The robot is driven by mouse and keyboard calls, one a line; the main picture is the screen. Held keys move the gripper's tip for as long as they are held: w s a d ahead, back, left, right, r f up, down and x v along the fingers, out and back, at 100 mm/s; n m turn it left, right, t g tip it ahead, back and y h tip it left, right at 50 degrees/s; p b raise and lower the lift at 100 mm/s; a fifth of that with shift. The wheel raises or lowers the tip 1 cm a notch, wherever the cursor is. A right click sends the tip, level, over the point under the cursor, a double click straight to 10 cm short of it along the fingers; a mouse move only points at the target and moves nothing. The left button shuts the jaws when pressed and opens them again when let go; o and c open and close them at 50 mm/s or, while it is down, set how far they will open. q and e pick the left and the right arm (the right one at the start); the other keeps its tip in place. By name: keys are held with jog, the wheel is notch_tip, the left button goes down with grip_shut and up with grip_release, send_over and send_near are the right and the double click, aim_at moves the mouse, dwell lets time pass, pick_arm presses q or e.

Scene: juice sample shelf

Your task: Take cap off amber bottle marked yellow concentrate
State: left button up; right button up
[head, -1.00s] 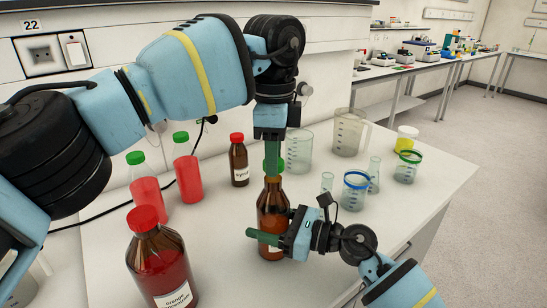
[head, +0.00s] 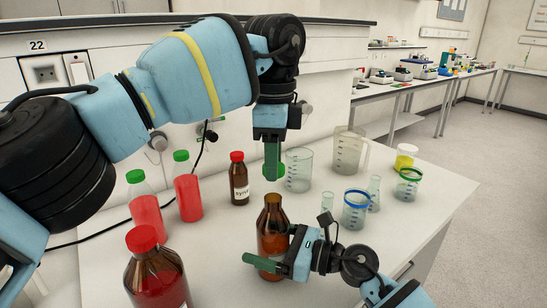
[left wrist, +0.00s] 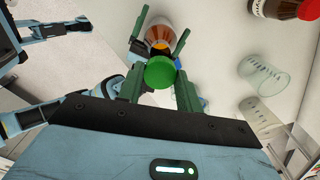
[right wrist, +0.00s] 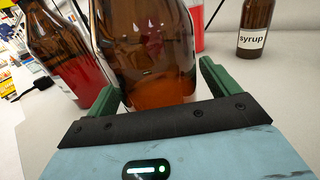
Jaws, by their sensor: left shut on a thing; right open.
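The amber bottle (head: 272,228) stands upright on the table with its neck open. Its label is too hidden to read. My left gripper (head: 273,165) is above the bottle, shut on a green cap (left wrist: 160,72). The cap is clear of the neck in the head view. In the left wrist view the bottle (left wrist: 160,35) shows beyond the cap. My right gripper (head: 275,250) is open, with its fingers on either side of the bottle's body. In the right wrist view the bottle (right wrist: 150,50) stands between the spread fingers.
A large red-capped bottle (head: 155,275) stands at front left. Two green-capped red bottles (head: 146,206) and a syrup bottle (head: 238,180) stand behind. Several beakers and flasks, including a blue-rimmed beaker (head: 356,210), stand to the right. The table's right front is clear.

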aim_at(272, 195)
pick_arm(q)
jog(key=f, duration=0.1)
jog(key=f+b, duration=0.1)
jog(key=f, duration=0.2)
jog(key=shift+w+b, duration=0.3)
pick_arm(e)
jog(key=v, duration=1.1)
jog(key=shift+f, duration=0.1)
pick_arm(q)
jog(key=shift+f+g, duration=0.2)
jog(key=shift+g, duration=0.1)
pick_arm(e)
jog(key=shift+s+d, duration=0.2)
jog(key=shift+d, duration=0.3)
pick_arm(q)
jog(key=shift+w+a, duration=0.1)
